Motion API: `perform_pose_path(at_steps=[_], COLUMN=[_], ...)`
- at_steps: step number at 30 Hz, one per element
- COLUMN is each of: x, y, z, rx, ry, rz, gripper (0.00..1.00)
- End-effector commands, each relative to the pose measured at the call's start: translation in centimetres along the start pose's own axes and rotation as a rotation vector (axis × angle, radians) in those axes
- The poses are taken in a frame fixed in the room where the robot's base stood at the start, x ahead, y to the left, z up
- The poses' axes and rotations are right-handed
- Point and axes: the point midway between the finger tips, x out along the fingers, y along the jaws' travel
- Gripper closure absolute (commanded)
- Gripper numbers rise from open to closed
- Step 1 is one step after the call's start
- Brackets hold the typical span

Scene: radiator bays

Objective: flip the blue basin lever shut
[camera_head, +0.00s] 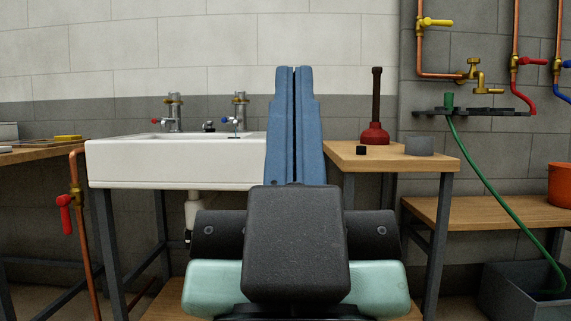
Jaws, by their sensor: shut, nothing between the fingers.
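The white basin (170,160) stands left of centre with two chrome taps on its back edge. The right tap (240,105) carries a small blue lever (225,119), which sticks out to the left and a little down from the tap. The left tap (173,108) carries a red lever (155,121). My gripper (294,72) is in the middle of the view, pointing up, with its two long blue fingers together and nothing held. It is to the right of the blue lever, apart from it in the picture, and hides the basin's right end.
A wooden table (440,163) on the right holds a red plunger (375,134) and a grey puck. A copper pipe with a red lever valve (66,201) stands at the front left. Pipes with yellow, red and blue valves line the right wall, above a green hose (487,185).

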Motion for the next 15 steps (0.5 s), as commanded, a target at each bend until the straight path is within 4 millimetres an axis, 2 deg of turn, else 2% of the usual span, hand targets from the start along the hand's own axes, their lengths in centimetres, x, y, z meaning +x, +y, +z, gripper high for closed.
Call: perform_pose_path(at_steps=[1, 15], x=[2.7, 14.5], y=[0.0, 0.1], z=[-2.6, -13.8], rx=[0.001, 0.009], ry=[0.001, 0.0], rz=[0.0, -0.001], gripper=[1.0, 1.0])
